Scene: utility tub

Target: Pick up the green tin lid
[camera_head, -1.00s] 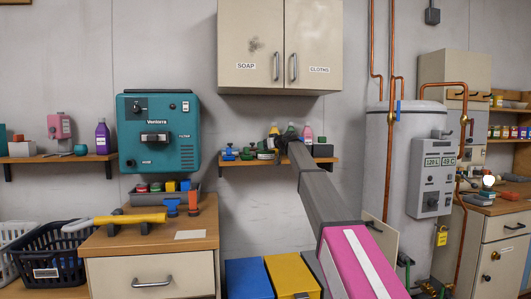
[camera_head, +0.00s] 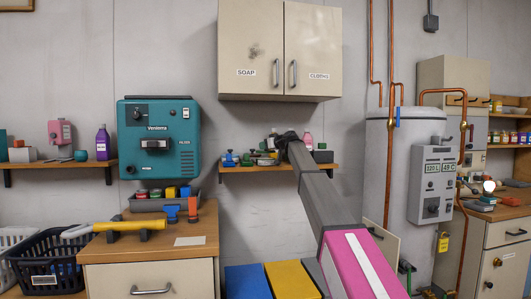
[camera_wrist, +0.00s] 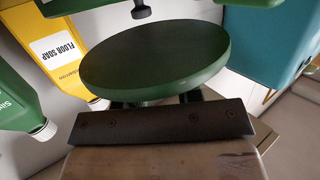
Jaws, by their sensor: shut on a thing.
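The green tin lid (camera_wrist: 155,62) is a dark green round disc across the middle of the wrist view. My gripper (camera_wrist: 155,100) is shut on its near edge; the fingers are mostly hidden beneath the lid. In the head view my gripper (camera_head: 274,146) is at the small wall shelf (camera_head: 240,168), under the cabinet. There my own arm and the small size hide the lid, so I cannot tell it apart.
In the wrist view a yellow floor soap bottle (camera_wrist: 75,55) and a green bottle (camera_wrist: 18,100) stand left of the lid. A teal thing (camera_wrist: 285,45) is at the right. The cabinet (camera_head: 280,50) hangs above the shelf, and the grey tank (camera_head: 392,160) stands to its right.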

